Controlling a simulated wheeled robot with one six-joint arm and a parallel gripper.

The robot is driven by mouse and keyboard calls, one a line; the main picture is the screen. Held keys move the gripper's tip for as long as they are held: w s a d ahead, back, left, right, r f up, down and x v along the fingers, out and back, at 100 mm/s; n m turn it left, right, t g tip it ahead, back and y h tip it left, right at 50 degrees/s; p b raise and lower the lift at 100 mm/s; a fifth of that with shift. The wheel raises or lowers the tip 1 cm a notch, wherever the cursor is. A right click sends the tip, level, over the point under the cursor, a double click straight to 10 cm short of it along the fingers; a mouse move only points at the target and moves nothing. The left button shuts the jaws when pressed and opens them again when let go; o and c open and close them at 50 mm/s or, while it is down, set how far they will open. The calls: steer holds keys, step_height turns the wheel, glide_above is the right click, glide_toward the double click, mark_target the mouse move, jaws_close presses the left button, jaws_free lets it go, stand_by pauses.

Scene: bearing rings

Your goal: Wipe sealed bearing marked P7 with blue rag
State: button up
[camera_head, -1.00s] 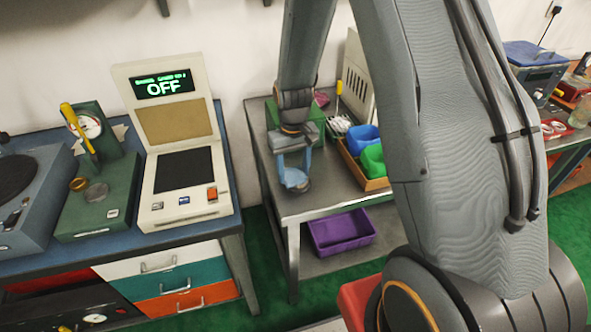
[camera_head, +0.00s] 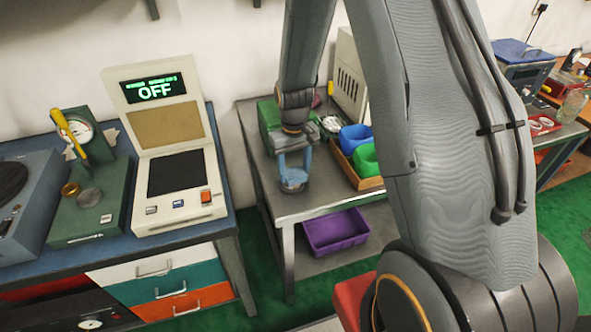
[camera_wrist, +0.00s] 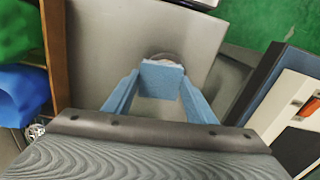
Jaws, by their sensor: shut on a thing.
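My gripper (camera_head: 294,168) points down over the grey metal table (camera_head: 325,198). Its two light blue fingers are shut on a blue rag, which shows in the wrist view (camera_wrist: 160,78) as a flat folded pad between the fingertips. A round grey bearing (camera_head: 293,186) lies on the table right under the fingertips. In the wrist view the bearing (camera_wrist: 162,56) shows only as a rim behind the rag. The rag is at or just above it; I cannot tell if they touch. No P7 mark is readable.
A purple bin (camera_head: 336,232) is on the lower shelf. A cream console reading OFF (camera_head: 180,190) stands on the left bench. The table's front is clear.

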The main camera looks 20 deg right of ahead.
steer(key=shift+w+a+f, duration=0.1)
steer(key=shift+a+f, duration=0.05)
steer(key=shift+a, duration=1.1)
steer(key=shift+d, duration=0.2)
steer(key=shift+d, duration=1.3)
steer(key=shift+a, duration=0.15)
steer(key=shift+a+r+p, duration=0.2)
steer(key=shift+a+p, duration=0.3)
steer(key=shift+a, duration=0.85)
steer(key=shift+d, duration=0.15)
